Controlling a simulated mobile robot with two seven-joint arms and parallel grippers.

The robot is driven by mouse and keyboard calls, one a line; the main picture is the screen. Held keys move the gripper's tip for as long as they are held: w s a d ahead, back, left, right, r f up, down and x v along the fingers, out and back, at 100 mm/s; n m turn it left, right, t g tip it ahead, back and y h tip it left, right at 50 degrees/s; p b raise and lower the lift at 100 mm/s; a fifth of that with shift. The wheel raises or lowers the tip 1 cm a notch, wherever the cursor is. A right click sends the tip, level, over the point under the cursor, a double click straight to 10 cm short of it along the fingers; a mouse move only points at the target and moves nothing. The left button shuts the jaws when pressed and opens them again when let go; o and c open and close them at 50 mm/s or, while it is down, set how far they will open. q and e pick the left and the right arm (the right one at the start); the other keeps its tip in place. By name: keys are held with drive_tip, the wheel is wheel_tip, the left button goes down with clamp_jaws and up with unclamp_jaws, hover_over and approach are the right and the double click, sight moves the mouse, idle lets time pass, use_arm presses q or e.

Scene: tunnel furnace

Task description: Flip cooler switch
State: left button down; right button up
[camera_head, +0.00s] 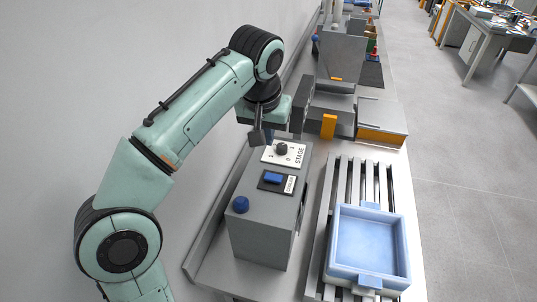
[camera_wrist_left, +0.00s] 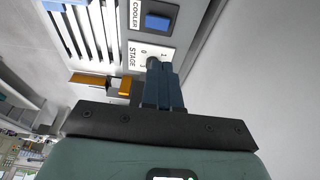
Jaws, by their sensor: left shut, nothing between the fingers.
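The grey control box (camera_head: 265,228) stands on the bench. On its top is the cooler switch (camera_head: 273,178), a blue rocker on a dark plate with a COOLER label. It also shows at the top of the left wrist view (camera_wrist_left: 158,22). Beyond it sits the STAGE dial (camera_head: 281,147), a dark knob on a white plate. My left gripper (camera_head: 258,137) is shut and empty, near the STAGE plate and beyond the cooler switch. In the left wrist view its fingers (camera_wrist_left: 157,65) overlap the STAGE plate; whether they touch it I cannot tell.
A round blue button (camera_head: 241,204) is on the near end of the box. To the right, a pale blue tray (camera_head: 407,250) sits on slatted rails (camera_head: 333,188). Grey machine housings (camera_head: 340,60) stand farther back, and a wall is on the left.

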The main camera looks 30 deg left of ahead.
use_arm(q)
drive_tip(key=shift+w+a, duration=0.1)
use_arm(e)
drive_tip(key=shift+w+a, duration=0.1)
drive_tip(key=shift+w, duration=0.05)
use_arm(q)
drive_tip(key=b, duration=0.3)
approach(270, 174)
drive_tip(key=x, duration=0.5)
drive_tip(key=shift+w+f, duration=0.2)
drive_tip(key=shift+f, duration=0.5)
use_arm(e)
drive_tip(key=s+f, duration=0.4)
drive_tip(key=shift+s+f+g, duration=0.2)
drive_tip(key=shift+s+g, duration=0.1)
drive_tip(key=shift+s, duration=0.1)
